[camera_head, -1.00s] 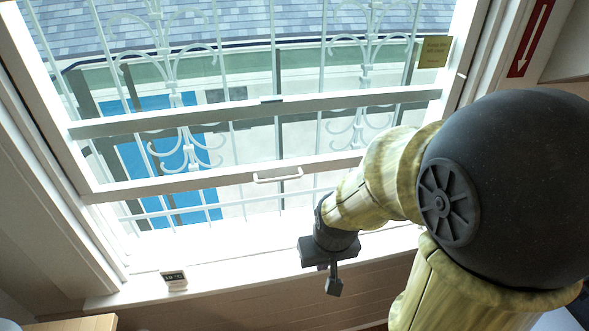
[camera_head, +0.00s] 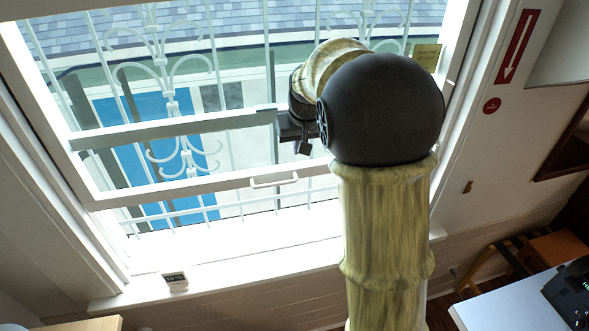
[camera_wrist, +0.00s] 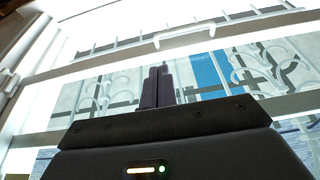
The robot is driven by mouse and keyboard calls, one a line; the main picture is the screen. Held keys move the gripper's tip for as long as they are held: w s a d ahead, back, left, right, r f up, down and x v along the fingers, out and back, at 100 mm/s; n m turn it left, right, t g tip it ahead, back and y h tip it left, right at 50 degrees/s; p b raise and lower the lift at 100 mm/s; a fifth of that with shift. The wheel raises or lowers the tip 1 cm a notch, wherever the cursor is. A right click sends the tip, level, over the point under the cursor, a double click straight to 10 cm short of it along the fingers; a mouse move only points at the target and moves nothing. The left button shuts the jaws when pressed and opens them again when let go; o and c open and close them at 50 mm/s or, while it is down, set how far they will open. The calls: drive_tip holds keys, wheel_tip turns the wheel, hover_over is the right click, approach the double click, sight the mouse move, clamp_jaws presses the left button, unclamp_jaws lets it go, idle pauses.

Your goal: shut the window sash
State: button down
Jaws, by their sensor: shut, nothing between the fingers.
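The window sash (camera_head: 150,190) is a white-framed pane with a white bar handle (camera_head: 274,182) on its bottom rail. It is raised, with an open gap between that rail and the sill. In the wrist view, which looks upside down, the handle (camera_wrist: 184,37) shows near the top, beyond the fingers. My gripper (camera_head: 290,127) is in front of the window near the middle rail, above and slightly right of the handle; its fingers are mostly hidden there. In the wrist view my gripper's fingers (camera_wrist: 158,74) are together and empty, apart from the handle.
The white sill (camera_head: 230,268) holds a small digital display (camera_head: 175,281) at the left. A white grille (camera_head: 185,150) stands outside the glass. A yellow note (camera_head: 427,56) is at the upper right of the window. A table (camera_head: 510,300) stands at the lower right.

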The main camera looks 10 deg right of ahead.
drive_tip(key=shift+w, duration=0.1)
idle(0.3)
drive_tip(key=p+x, duration=0.5)
drive_tip(key=x, duration=0.8)
drive_tip(key=shift+s+f+p, duration=0.25)
drive_tip(key=shift+f+p, duration=0.1)
drive_tip(key=shift+f, duration=0.15)
wheel_tip(320, 180, down, 35)
drive_tip(key=b, duration=2.6)
drive_tip(key=shift+s+r, duration=0.15)
drive_tip(key=shift+r, duration=0.05)
drive_tip(key=shift+s, duration=0.1)
drive_tip(key=shift+f, duration=0.1)
